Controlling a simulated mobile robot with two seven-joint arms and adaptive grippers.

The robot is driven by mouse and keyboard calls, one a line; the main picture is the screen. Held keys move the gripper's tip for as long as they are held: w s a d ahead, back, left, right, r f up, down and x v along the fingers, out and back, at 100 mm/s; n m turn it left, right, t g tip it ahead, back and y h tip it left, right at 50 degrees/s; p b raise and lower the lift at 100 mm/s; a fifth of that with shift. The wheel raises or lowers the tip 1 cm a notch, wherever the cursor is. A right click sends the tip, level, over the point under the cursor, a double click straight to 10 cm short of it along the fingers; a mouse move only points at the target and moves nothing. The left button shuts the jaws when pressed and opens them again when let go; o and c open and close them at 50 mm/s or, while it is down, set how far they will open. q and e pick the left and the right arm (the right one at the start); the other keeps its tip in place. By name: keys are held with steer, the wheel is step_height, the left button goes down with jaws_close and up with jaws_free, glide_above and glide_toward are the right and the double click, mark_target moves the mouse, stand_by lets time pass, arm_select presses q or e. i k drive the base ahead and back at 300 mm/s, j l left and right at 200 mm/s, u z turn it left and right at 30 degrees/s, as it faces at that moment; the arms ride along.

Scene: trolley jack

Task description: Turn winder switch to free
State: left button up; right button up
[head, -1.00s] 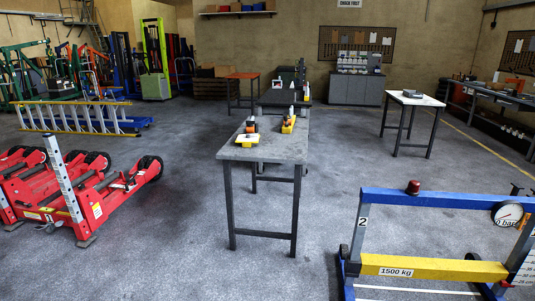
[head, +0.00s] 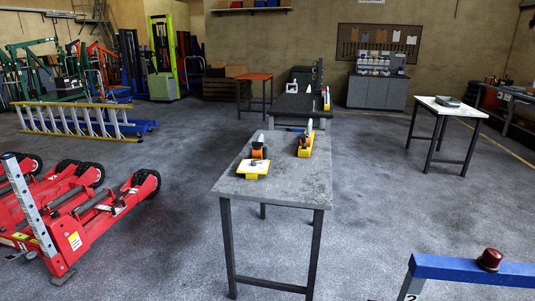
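I cannot make out a winder switch at this distance. A grey work table (head: 285,184) stands in the middle of the head view. On it sit a small yellow device with an orange and dark upper part (head: 255,168) and a longer yellow device with an orange part (head: 304,146). Whether either one is the winder, I cannot tell. Neither of my grippers is in view.
Red jacks with black wheels (head: 75,235) stand at the left. A blue frame with a red knob (head: 450,270) is at the lower right corner. A white-topped table (head: 450,106) stands right. Floor beside the grey table is clear.

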mark_target(256, 145)
steer(key=i+j+u, duration=0.15)
steer(key=i+u, duration=0.15)
steer(key=i, duration=0.4)
steer(key=i+j+u, duration=0.4)
steer(key=i+u, duration=0.4)
steer(key=i, duration=0.2)
steer(key=i+z, duration=0.35)
steer(key=i+j+z, duration=0.15)
steer(key=z, duration=0.25)
steer(key=i+j+z, duration=0.35)
steer(key=l, duration=0.1)
